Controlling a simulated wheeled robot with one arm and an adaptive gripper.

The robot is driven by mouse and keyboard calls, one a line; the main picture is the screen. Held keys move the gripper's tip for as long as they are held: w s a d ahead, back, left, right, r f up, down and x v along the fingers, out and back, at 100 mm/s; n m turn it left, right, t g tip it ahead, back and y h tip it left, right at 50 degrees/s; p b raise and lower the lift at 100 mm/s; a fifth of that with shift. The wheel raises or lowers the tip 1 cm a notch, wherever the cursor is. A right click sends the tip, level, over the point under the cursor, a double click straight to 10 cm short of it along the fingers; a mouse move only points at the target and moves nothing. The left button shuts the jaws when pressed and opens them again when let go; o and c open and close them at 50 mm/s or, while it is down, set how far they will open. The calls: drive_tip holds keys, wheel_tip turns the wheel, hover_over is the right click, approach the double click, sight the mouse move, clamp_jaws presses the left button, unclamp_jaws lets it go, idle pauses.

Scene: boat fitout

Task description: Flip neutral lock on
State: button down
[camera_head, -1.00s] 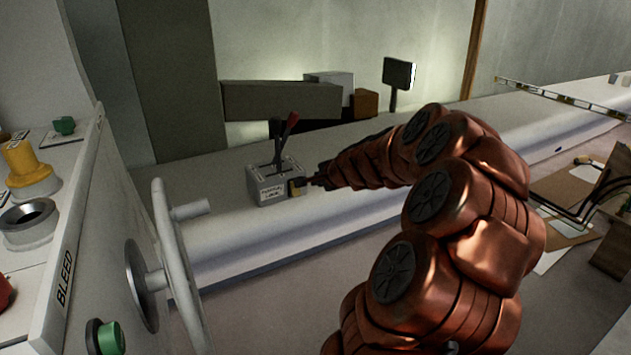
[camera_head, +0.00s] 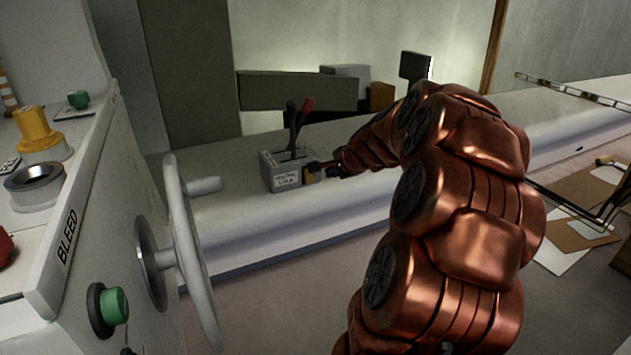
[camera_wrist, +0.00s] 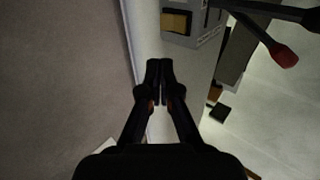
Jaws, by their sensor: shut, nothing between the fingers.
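The grey control box (camera_head: 283,176) with a "neutral lock" label stands on the white ledge. A yellow rocker switch (camera_head: 311,175) sits on its right-hand face, and in the wrist view it shows as a yellow-brown patch in a dark frame (camera_wrist: 175,21). Two levers rise from the box top, one black (camera_head: 292,125) and one red-tipped (camera_wrist: 283,55). My gripper (camera_wrist: 160,64) is shut and empty. In the wrist view its fingertips are a little short of the box, below the switch. In the head view my gripper (camera_head: 326,168) is close to the switch; contact cannot be told.
A white handwheel (camera_head: 185,245) and a panel marked BLEED with a green button (camera_head: 115,306) stand at the left. Dark and brown boxes (camera_head: 298,91) lie behind the ledge. Cardboard and papers (camera_head: 575,215) are at the right. The ledge (camera_head: 235,215) is clear left of the box.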

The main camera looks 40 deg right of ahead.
sight(312, 180)
drive_tip(key=shift+w, duration=0.1)
drive_tip(key=b+x, duration=0.1)
drive_tip(key=x, duration=1.1)
drive_tip(key=shift+w+d, duration=0.1)
drive_tip(key=shift+w, duration=0.2)
drive_tip(key=shift+w+d+f, duration=0.2)
drive_tip(key=shift+w+f, duration=0.05)
drive_tip(key=shift+w, duration=0.35)
drive_tip(key=shift+f+b, duration=0.1)
drive_tip(key=shift+b, duration=0.4)
